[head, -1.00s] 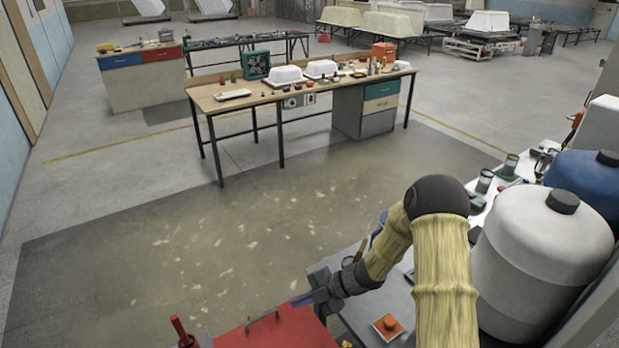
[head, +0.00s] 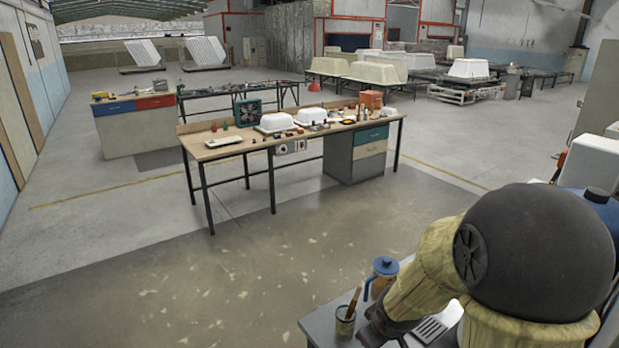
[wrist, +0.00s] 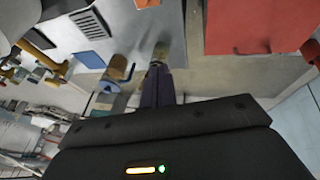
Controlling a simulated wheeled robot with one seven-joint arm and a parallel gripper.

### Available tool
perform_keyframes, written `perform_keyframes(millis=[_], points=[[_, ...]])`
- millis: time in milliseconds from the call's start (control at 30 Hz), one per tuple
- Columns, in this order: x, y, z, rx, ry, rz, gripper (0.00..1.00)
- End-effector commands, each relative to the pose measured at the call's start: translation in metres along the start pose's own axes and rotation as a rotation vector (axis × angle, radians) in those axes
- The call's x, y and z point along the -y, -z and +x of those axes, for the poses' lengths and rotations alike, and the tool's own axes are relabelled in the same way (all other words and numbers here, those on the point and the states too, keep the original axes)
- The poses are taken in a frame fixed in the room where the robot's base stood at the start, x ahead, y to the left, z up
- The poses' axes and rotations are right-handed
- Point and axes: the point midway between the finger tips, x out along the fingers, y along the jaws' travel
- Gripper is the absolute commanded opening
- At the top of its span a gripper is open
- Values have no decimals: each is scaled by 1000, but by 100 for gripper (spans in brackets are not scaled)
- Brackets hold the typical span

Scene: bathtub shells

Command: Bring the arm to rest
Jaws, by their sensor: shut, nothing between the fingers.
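My gripper (wrist: 157,72) shows in the wrist view as two dark fingers close together, with nothing visible between them. In the head view my arm, with yellowish sleeves and a big dark joint, fills the lower right; its gripper end drops out at the bottom edge, so the fingers are hidden there. A small tin with a brush (head: 345,320) stands on a grey surface just left of my wrist.
A blue-lidded jug (head: 382,274) stands close behind the arm. A red surface (wrist: 255,25) lies right of the fingers in the wrist view. A workbench (head: 225,150) with white tub shells stands farther off. The floor (head: 200,270) before it is clear.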

Motion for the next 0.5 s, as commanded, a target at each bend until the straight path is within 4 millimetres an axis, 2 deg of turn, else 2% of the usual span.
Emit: perform_keyframes(millis=[100, 233, 333, 500], points=[[12, -34, -30, 82, 4, 251, 0], [32, -62, -53, 153, 36, 483, 0], [42, -73, -62, 182, 57, 578, 0], [45, -76, -64, 194, 65, 609, 0]])
